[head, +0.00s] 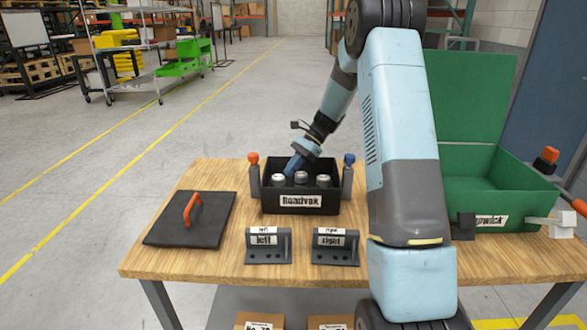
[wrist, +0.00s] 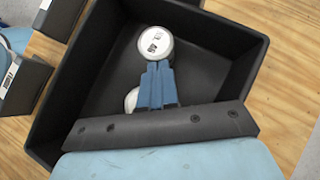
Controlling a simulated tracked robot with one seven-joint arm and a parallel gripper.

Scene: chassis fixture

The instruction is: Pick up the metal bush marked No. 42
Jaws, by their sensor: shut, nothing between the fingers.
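Three metal bushes stand in a black bin (head: 300,203) with a white label on its front: a left bush (head: 279,181), a middle bush (head: 301,178) and a right bush (head: 323,181). My gripper (head: 290,170) reaches down into the bin near the left and middle bushes. In the wrist view its blue fingers (wrist: 158,68) are together and empty, with their tips at the edge of one bush (wrist: 155,44). That bush has a white top whose dark marking I cannot read. Another bush (wrist: 131,99) is partly hidden behind the fingers.
Posts with an orange knob (head: 253,158) and a blue knob (head: 349,158) flank the bin. Brackets marked left (head: 267,245) and right (head: 335,246) stand in front. A dark lid (head: 190,220) lies left; an open green box (head: 490,185) stands right.

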